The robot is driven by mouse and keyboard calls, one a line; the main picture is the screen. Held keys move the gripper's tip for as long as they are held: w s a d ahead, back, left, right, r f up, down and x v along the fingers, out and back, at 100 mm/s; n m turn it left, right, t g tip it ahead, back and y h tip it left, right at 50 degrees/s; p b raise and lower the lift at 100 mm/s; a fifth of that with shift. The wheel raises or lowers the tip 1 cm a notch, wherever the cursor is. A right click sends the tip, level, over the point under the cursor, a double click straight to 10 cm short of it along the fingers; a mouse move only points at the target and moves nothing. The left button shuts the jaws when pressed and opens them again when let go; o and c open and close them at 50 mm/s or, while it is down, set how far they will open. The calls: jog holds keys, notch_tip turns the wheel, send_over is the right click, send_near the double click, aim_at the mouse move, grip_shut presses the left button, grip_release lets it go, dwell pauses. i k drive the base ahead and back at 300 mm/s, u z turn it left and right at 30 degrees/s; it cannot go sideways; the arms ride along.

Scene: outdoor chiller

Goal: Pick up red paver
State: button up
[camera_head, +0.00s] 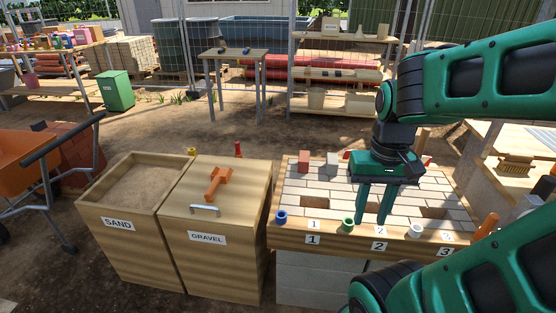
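A small red paver (304,159) stands at the back left of the paved bench top (297,187). A grey paver (332,162) stands just right of it, with a gap between them. My gripper (373,216) points down over the middle of the bench, right of and nearer than the red paver. Its two green fingers are apart, and I see nothing between them. Dark recesses show in the paving near the fingers and farther right. My gripper body hides part of the back of the bench.
Number labels 1, 2 and 3 mark the bench front. A blue ring (281,216), a green ring (347,225) and a white ring (415,231) sit along that edge. Left are a sand bin (118,223) and a closed gravel bin (207,238) with an orange tool (217,182) on its lid.

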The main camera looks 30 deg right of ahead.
aim_at(303, 162)
jog(key=z, duration=0.3)
jog(key=i, duration=0.95)
jog(key=z, duration=0.55)
